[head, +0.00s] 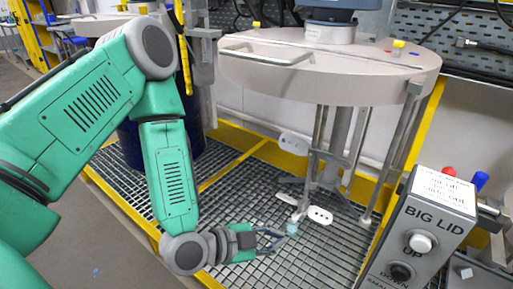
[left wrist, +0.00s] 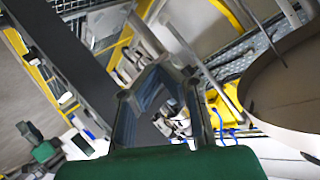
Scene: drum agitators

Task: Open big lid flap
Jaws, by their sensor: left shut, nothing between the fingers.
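The big lid (head: 330,82) is a round, light-grey disc at the upper middle of the head view, raised above a grated floor. A metal bar handle (head: 265,54) lies on its top at the left, where the flap appears to be; the flap's edges are hard to make out. My left gripper (head: 280,238) is low over the grating, below the lid and apart from it. It is shut and empty. In the left wrist view its fingers (left wrist: 160,72) come together, with a round, light-grey body (left wrist: 290,85) to their right. My right gripper is not in view.
Agitator shafts and paddles (head: 320,215) hang under the lid, close to the right of my left gripper. A "BIG LID" button box (head: 425,230) stands at the lower right. A dark blue drum (head: 133,148) is partly behind my left arm. Yellow rails edge the grating (head: 255,190).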

